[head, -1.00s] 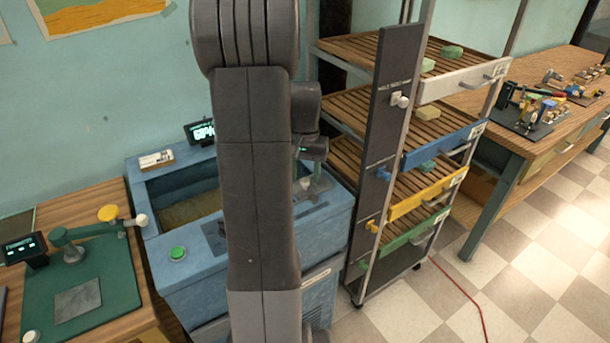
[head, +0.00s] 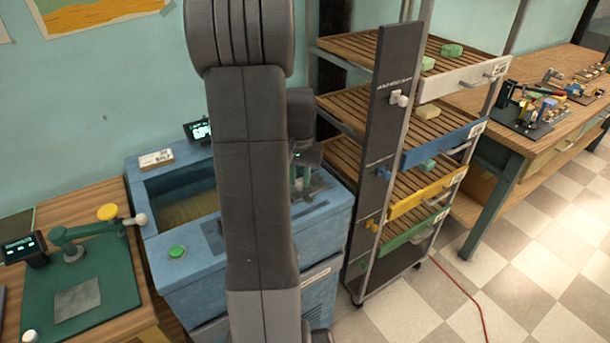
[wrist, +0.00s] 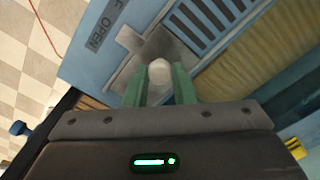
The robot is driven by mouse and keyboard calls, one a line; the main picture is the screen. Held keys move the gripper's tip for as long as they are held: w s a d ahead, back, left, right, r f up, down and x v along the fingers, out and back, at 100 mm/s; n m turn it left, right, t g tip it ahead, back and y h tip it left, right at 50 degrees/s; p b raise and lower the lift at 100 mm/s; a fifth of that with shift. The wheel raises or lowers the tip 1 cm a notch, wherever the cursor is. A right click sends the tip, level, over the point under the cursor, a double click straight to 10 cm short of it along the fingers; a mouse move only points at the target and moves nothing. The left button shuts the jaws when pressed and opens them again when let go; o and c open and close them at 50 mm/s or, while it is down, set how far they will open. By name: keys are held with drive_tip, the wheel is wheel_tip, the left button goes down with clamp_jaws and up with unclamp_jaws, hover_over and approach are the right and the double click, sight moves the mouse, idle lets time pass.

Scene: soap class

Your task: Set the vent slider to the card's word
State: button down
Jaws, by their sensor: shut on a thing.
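In the wrist view, a pale rounded slider knob (wrist: 160,73) stands on a grey metal plate on the blue machine. My gripper (wrist: 159,84) has its two green fingers on either side of the knob and is shut on it. Dark vent slots (wrist: 208,22) lie above right. In the head view, my gripper (head: 299,182) is low over the machine's right part, partly hidden by my arm.
The blue machine (head: 195,265) has an open basin, a green button (head: 177,251) and a small display (head: 198,131) partly behind my arm. A drying rack (head: 385,160) with coloured shelf fronts stands close on the right. A workbench with a green mat (head: 115,285) is at left.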

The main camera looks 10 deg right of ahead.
drive_tip(key=a, duration=0.2)
drive_tip(key=s+a, duration=0.1)
drive_tip(key=shift+s+a, duration=0.2)
drive_tip(key=shift+a, duration=0.15)
drive_tip(key=c, duration=1.2)
unclamp_jaws()
wheel_tip(320, 180, up, 14)
drive_tip(key=shift+f, duration=0.2)
